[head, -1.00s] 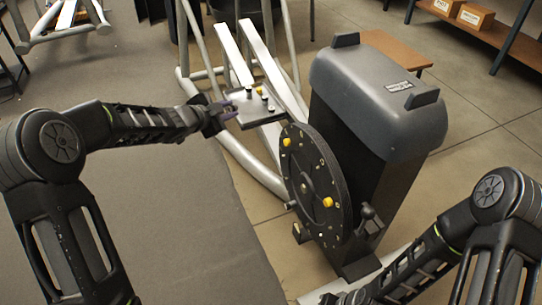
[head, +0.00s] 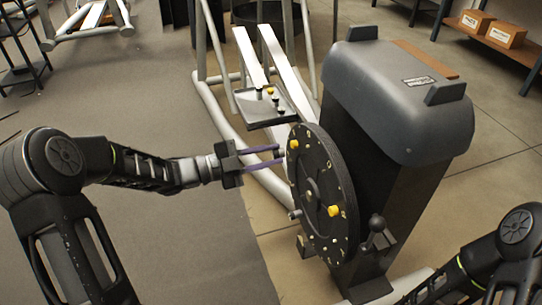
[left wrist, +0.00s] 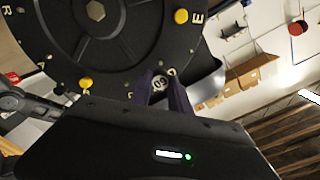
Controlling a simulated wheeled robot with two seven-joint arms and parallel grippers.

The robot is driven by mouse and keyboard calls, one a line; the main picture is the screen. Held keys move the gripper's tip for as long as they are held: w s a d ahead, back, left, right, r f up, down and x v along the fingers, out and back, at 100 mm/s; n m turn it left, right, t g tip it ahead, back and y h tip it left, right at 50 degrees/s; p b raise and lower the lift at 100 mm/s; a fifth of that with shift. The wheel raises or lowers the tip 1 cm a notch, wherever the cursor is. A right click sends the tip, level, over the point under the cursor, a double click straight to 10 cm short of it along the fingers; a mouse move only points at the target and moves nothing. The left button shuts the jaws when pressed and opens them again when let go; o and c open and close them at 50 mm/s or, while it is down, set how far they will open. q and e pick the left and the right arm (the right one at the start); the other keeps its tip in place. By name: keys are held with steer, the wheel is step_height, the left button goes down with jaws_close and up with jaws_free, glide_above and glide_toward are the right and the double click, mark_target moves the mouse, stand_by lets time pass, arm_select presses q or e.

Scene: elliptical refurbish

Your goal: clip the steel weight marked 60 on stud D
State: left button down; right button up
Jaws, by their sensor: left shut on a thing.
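My left gripper (head: 277,155), with purple fingers, is at the upper left edge of the dark round disc (head: 312,185). In the left wrist view the fingers are shut on the steel weight marked 60 (left wrist: 160,83), whose number shows upside down. The weight is in front of the disc's rim, beside a small yellow letter, partly covered, that looks like D. Stud D itself is hidden behind the weight and fingers. I cannot tell whether the weight touches the disc. A yellow weight (head: 293,144) is on the disc close by, and another (head: 333,210) is lower right. My right gripper is out of view.
A small tray (head: 258,118) with a yellow weight (head: 270,91) and several steel pieces is behind the gripper. The grey machine housing (head: 395,95) stands right of the disc. A black knob (head: 377,223) sticks out beside it. Open mat (head: 200,240) lies to the left.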

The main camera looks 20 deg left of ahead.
mark_target(307, 147)
arm_select(q)
steer(key=shift+w+d, duration=0.1)
steer(key=shift+d, duration=0.05)
steer(key=shift+b+x, duration=0.6)
steer(key=shift+x, duration=2.1)
steer(key=shift+w+d, duration=0.35)
steer(key=shift+d, duration=0.1)
steer(key=c, duration=1.1)
jaws_free()
steer(key=shift+c, duration=0.2)
